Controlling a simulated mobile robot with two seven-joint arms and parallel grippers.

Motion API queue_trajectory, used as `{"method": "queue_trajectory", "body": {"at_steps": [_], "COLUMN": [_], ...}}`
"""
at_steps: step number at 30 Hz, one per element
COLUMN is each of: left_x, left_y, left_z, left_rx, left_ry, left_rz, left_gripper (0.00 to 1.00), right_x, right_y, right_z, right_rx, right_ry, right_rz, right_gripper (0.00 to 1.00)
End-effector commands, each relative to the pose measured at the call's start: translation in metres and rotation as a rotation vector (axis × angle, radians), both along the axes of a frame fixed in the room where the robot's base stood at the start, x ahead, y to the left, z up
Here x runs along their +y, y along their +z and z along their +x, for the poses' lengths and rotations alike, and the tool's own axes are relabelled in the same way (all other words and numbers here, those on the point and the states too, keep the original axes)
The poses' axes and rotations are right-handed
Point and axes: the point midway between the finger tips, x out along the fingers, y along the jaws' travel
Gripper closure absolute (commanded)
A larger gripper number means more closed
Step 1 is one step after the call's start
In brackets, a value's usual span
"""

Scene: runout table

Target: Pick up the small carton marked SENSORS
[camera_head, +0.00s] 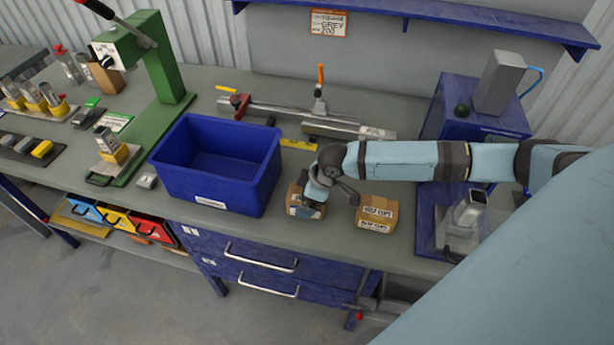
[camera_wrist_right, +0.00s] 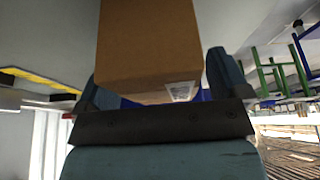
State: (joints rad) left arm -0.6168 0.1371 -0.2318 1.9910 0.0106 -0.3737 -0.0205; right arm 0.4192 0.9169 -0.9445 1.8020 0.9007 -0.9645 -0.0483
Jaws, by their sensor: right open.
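A small brown carton (camera_head: 292,208) stands on the bench right of the blue bin, partly covered by my right gripper; its white label is too hidden to read. A second small carton (camera_head: 377,213) stands to its right, with white labels too small to read surely. My right gripper (camera_head: 314,196) is open over the first carton. In the right wrist view, a brown carton (camera_wrist_right: 148,45) sits between the spread fingers of the gripper (camera_wrist_right: 163,72); contact cannot be told. My left gripper is not in view.
A blue bin (camera_head: 208,195) stands close on the left. Behind lie metal bars with clamps (camera_head: 318,115). Drawers (camera_head: 265,262) sit below the bench edge.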

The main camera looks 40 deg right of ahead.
Motion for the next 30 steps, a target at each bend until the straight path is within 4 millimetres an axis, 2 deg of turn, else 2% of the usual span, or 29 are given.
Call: {"method": "queue_trajectory", "body": {"at_steps": [3,10,11,23,26,30], "left_x": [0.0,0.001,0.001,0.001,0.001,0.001], "left_y": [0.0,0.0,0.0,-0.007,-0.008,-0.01], "left_z": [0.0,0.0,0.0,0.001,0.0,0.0], "left_rx": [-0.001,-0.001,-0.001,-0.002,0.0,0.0], "left_ry": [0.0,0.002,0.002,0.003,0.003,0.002], "left_rz": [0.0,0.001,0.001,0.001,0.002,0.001], "left_gripper": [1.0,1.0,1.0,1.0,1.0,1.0], "right_x": [0.0,0.0,0.0,0.0,0.0,0.0], "right_y": [0.0,0.0,0.0,0.002,0.016,0.046], "right_z": [0.0,0.0,0.0,0.0,0.001,0.001], "right_rx": [0.0,0.0,0.0,-0.002,-0.003,-0.005], "right_ry": [0.0,0.0,0.0,0.001,0.0,0.002], "right_rz": [0.0,0.0,0.0,0.0,0.0,-0.001], "right_gripper": [0.09,0.62,0.64,0.64,0.64,0.64]}}
